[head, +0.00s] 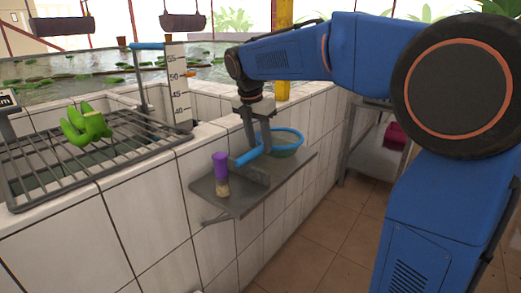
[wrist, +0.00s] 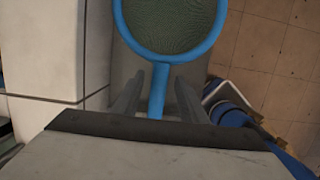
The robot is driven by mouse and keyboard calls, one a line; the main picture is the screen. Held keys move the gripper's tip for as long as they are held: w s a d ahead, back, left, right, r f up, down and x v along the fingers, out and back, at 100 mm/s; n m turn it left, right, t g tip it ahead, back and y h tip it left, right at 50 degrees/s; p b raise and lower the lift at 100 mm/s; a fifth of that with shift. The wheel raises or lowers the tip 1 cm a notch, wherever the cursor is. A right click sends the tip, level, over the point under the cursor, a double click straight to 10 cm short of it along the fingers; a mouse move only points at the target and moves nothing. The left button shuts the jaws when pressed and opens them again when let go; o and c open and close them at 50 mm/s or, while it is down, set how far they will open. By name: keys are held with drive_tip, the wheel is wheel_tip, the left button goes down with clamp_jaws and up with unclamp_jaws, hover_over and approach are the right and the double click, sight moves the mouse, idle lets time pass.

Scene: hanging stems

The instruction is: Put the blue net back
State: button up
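The blue net (head: 288,145) lies on a small grey shelf (head: 237,204) fixed to the tiled wall. Its round rim points to the back right and its handle towards the front left. The net's round mesh and straight handle also show in the wrist view (wrist: 158,88). My gripper (head: 257,148) points down at the handle, low over the shelf. In the wrist view the two fingers (wrist: 158,97) stand on either side of the handle, with a narrow gap on each side. The gripper is open. The fingertips' exact height against the handle is hard to tell.
A purple-capped jar (head: 221,175) stands on the shelf left of the gripper. A low grey block (head: 254,177) is near the handle. A green lobed object (head: 86,125) sits on a metal rack (head: 110,160). A numbered gauge (head: 178,85) stands by the pond.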

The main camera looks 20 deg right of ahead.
drive_tip(key=v, duration=0.7)
drive_tip(key=shift+r, duration=0.2)
drive_tip(key=shift+s+r, duration=0.15)
drive_tip(key=shift+r, duration=0.4)
drive_tip(key=s+d+f+m+t, duration=0.1)
drive_tip(key=s+d+f+m, duration=0.2)
drive_tip(key=s+f+m, duration=0.4)
drive_tip(key=s+d+f+m+t+y, duration=0.1)
drive_tip(key=s+d+f+m, duration=0.2)
drive_tip(key=s+f+m, duration=0.4)
drive_tip(key=s+d+f+m+t+y, duration=0.1)
drive_tip(key=s+d+f+m, duration=0.2)
drive_tip(key=s+f+m, duration=0.4)
drive_tip(key=s+m, duration=0.4)
drive_tip(key=s, duration=0.6)
drive_tip(key=shift+s+f, duration=0.35)
